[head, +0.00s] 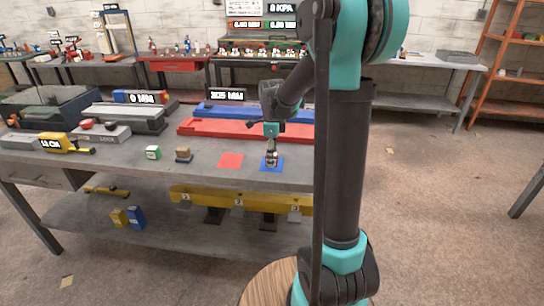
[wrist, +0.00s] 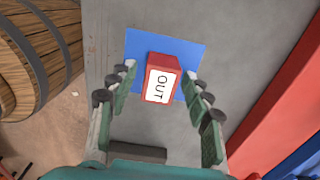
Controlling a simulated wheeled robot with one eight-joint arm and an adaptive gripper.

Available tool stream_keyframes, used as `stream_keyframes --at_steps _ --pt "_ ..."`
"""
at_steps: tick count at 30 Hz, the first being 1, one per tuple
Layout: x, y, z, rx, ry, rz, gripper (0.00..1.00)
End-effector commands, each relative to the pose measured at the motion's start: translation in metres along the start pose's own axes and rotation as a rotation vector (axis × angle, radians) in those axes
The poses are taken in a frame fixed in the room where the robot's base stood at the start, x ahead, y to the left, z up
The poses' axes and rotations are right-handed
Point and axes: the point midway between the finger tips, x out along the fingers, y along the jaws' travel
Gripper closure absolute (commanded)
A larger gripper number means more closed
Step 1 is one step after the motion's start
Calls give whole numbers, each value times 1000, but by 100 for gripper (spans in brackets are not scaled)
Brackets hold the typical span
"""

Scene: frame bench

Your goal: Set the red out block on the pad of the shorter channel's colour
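The red out block (wrist: 163,78), with a white OUT label, is over the blue pad (wrist: 138,48) in the wrist view and seems to rest on it. My gripper (wrist: 160,74) is open around the block, with a gap at the left finger and a smaller one at the right. In the head view my gripper (head: 271,153) points down at the blue pad (head: 263,167) and largely hides the block. The red pad (head: 231,160) lies bare to the left. The blue channel (head: 235,109) lies behind the red channel (head: 230,127); my arm hides their right ends.
A green block (head: 153,152) and a brown block (head: 183,156) stand left of the pads. A grey block (head: 117,134) and a yellow tool (head: 60,144) are farther left. The grey bench top (head: 210,177) is clear in front of the pads.

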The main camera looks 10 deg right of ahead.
Motion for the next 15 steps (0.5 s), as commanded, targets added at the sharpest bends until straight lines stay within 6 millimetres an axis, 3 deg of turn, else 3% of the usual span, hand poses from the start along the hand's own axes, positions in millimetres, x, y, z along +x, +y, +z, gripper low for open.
stream_keyframes --at_steps 9,15 --pt "-3 0 0 0 0 0 50" --pt "-29 0 0 0 0 0 50"
